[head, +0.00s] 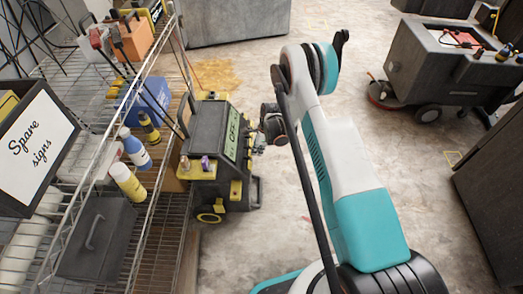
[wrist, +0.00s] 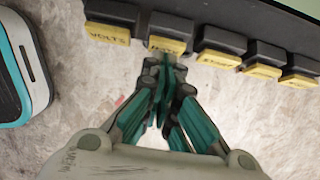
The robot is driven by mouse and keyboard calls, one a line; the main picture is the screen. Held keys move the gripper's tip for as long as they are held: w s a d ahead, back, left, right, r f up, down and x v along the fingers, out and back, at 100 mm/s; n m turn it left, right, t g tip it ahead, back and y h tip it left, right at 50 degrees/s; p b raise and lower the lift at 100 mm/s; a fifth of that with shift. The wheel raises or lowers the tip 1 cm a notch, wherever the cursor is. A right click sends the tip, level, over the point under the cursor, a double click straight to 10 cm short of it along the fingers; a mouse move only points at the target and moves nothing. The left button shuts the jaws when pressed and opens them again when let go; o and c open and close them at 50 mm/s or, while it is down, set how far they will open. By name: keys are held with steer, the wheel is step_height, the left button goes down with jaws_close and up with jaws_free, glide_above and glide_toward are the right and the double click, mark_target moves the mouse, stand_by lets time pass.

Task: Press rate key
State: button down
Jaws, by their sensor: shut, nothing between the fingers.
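A row of dark keys with yellow labelled faces runs along the top of the wrist view. The leftmost key (wrist: 108,34) reads VOLTS. The second key (wrist: 167,45) has a label that is partly covered by my fingertips and hard to read; I cannot tell for sure that it says RATE. My gripper (wrist: 166,62) is shut and empty, its tips at the lower edge of this second key; whether they touch it is unclear. In the head view my gripper (head: 258,143) is at the right side of a dark and yellow machine (head: 207,135) with a green panel (head: 232,135).
Further keys (wrist: 217,58) continue to the right. A wire rack (head: 150,190) with bottles, a blue bin and a grey case stands left of the machine. A sign (head: 38,145) reads "Spare signs". Another grey machine (head: 435,65) stands at upper right. Concrete floor between is mostly clear.

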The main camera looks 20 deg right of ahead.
steer(key=shift+a, duration=0.1)
steer(key=shift+w+a+f, duration=0.25)
steer(key=shift+a+f, duration=0.2)
steer(key=shift+a, duration=0.25)
steer(key=s+d+p+v, duration=0.1)
steer(key=d+p+v, duration=0.2)
steer(key=v, duration=1)
steer(key=shift+f+p, duration=0.4)
steer(key=shift+p, duration=0.1)
